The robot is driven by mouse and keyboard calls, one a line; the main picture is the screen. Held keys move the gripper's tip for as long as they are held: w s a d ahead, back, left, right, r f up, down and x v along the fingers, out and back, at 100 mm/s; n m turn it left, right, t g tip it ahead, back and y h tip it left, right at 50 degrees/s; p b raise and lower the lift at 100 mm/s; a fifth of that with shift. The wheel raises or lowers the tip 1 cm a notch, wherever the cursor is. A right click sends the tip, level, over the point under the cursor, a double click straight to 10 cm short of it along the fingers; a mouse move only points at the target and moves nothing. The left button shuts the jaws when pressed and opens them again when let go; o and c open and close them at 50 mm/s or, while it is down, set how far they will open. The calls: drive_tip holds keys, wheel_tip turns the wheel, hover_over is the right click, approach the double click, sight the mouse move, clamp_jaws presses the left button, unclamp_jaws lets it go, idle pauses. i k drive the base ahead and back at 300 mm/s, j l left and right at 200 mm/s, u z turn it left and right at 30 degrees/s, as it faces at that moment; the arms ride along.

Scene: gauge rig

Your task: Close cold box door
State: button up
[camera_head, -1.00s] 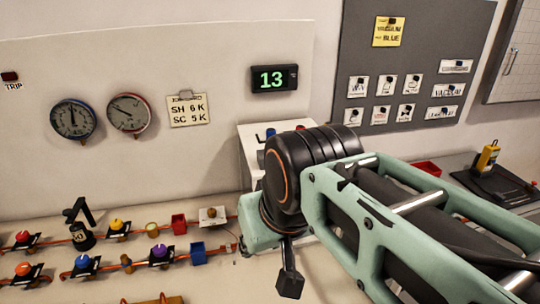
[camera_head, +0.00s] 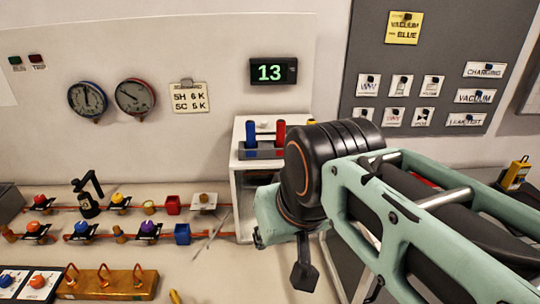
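A white box (camera_head: 240,207), which I take to be the cold box, stands on the bench against the back panel. My arm covers its right side and much of its front. Its front looks hollow and shaded at the upper left, but I cannot make out the door or its angle. My arm's dark wrist joint is in front of the box. A dark finger-like part, possibly of my gripper (camera_head: 305,274), hangs below the wrist. The rest of the gripper is hidden, and I cannot see whether it touches anything.
A blue bottle (camera_head: 251,134) and a red bottle (camera_head: 279,134) stand on the box. A brass manifold (camera_head: 108,286) lies at front left. Gauges hang behind.

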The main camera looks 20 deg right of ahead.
sight(367, 277)
drive_tip(key=k+l+u, duration=0.1)
drive_tip(key=l, duration=0.3)
drive_tip(key=k+l+u, duration=0.1)
drive_tip(key=l, duration=0.25)
drive_tip(key=k+l+u, duration=0.15)
drive_tip(key=l, duration=0.25)
drive_tip(key=k+l+u, duration=0.1)
drive_tip(key=l, duration=0.25)
drive_tip(key=k, duration=0.1)
